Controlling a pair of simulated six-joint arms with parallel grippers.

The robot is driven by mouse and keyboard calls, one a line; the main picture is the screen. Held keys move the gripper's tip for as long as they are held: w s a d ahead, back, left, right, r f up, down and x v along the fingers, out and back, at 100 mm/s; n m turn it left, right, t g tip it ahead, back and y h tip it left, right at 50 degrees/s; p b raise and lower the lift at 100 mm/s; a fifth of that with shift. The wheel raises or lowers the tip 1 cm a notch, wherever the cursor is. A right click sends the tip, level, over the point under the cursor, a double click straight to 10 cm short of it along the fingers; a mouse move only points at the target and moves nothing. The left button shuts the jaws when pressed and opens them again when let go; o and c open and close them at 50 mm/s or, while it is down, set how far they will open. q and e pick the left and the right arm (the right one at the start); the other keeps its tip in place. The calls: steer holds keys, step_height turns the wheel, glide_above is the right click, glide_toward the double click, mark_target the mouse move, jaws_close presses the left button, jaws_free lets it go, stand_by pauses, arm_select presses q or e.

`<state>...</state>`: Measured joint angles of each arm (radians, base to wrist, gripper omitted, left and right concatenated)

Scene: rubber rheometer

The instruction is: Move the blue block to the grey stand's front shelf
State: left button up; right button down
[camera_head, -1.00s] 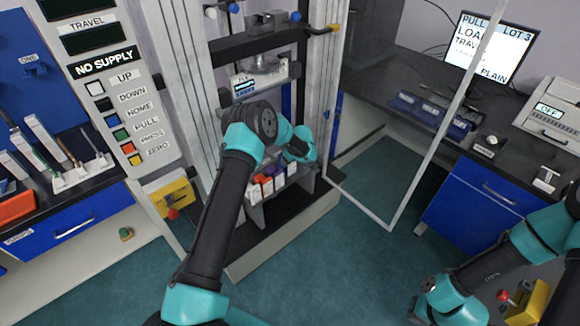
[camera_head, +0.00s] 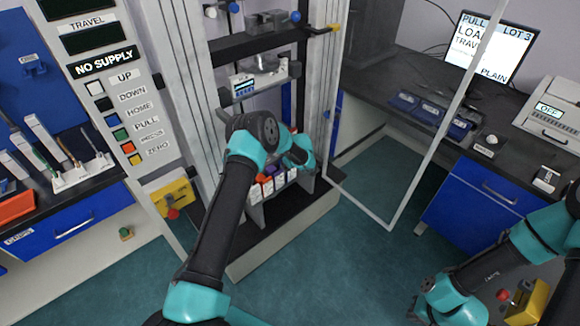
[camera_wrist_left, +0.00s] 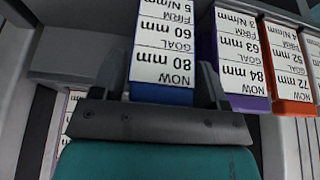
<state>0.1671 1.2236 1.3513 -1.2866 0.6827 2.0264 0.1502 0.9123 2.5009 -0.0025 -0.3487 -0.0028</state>
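The blue block (camera_wrist_left: 163,45) shows in the left wrist view with a white label reading "NOW 80 mm, GOAL 60, FIRM". My left gripper (camera_wrist_left: 163,90) has one finger on each side of it, with narrow gaps visible, so it looks open around the block. In the head view my left wrist hides this gripper and the block. The grey stand (camera_head: 257,217) is inside the test frame, partly hidden by my left arm; its front shelf is hard to make out. My right gripper (camera_head: 420,312) is low at the right, its fingers not clear.
A purple block (camera_wrist_left: 238,60) stands close beside the blue one, then an orange block (camera_wrist_left: 288,65) and another. Upright frame columns (camera_head: 185,90) flank the stand. A clear door's frame (camera_head: 425,150) stands open at right.

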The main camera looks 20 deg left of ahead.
arm_select(q)
steer(key=v, duration=1.2)
steer(key=shift+r, duration=0.15)
stand_by(0.3)
steer(key=s+d+f+m+g+h, duration=0.1)
steer(key=s+d+f+m+h, duration=0.3)
steer(key=s, duration=0.7)
steer(key=s+d+f+m+g+h, duration=0.1)
steer(key=s+d+f+m+h, duration=0.2)
steer(key=s+d+f, duration=0.5)
steer(key=s+a+r+m, duration=0.1)
steer(key=s+m, duration=0.1)
steer(key=s, duration=0.8)
steer(key=s+a+r+m+t, duration=0.1)
steer(key=s+r+m, duration=0.1)
steer(key=s, duration=0.9)
steer(key=shift+s+a+h, duration=0.3)
steer(key=shift+s+h, duration=0.05)
steer(key=shift+h, duration=0.05)
